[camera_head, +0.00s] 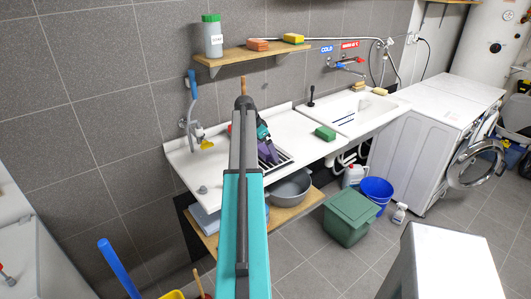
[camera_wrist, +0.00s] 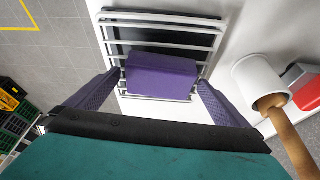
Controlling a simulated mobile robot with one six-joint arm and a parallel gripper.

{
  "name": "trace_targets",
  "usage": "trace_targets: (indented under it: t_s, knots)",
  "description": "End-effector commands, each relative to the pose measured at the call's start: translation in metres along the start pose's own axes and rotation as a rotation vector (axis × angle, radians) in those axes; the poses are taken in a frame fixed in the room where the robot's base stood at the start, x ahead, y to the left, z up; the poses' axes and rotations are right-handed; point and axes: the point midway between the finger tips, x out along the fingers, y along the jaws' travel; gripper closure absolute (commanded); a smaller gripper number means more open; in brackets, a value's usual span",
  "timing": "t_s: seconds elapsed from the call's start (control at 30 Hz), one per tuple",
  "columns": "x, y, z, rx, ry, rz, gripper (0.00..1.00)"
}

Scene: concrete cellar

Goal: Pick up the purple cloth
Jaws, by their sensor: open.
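The purple cloth (camera_wrist: 162,76) looks like a folded, flat-sided block. It lies across the white bars of a rack (camera_wrist: 160,17) in the wrist view. My gripper (camera_wrist: 160,84) is open, with one purple finger to the left of the cloth and one to the right. Gaps show between the fingers and the cloth, and nothing is held. In the head view, my gripper (camera_head: 268,152) is over the rack (camera_head: 285,161) on the white counter. There the purple patch could be cloth or fingers; I cannot tell which.
A green sponge (camera_head: 325,133) lies on the counter (camera_head: 305,117). A wall shelf (camera_head: 250,52) hangs above. A grey basin (camera_head: 291,188) sits below.

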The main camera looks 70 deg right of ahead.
Motion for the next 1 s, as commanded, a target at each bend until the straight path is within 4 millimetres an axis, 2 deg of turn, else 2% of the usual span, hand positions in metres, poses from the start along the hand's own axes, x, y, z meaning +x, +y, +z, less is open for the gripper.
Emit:
trace_targets:
  t_s: [0.37, 0.4, 0.6, 0.7, 1.0]
  knots:
    - [-0.0004, -0.0002, 0.0005, -0.001, 0.0, 0.0, 0.0]
    - [-0.0005, -0.0002, 0.0005, -0.001, 0.0, 0.0, 0.02]
    - [-0.0006, -0.0004, 0.0007, -0.001, 0.0, 0.0, 0.35]
    - [-0.0007, -0.0004, 0.0007, -0.001, 0.0, 0.0, 0.47]
    - [-0.0017, -0.0006, 0.0003, -0.001, 0.0, 0.0, 0.48]
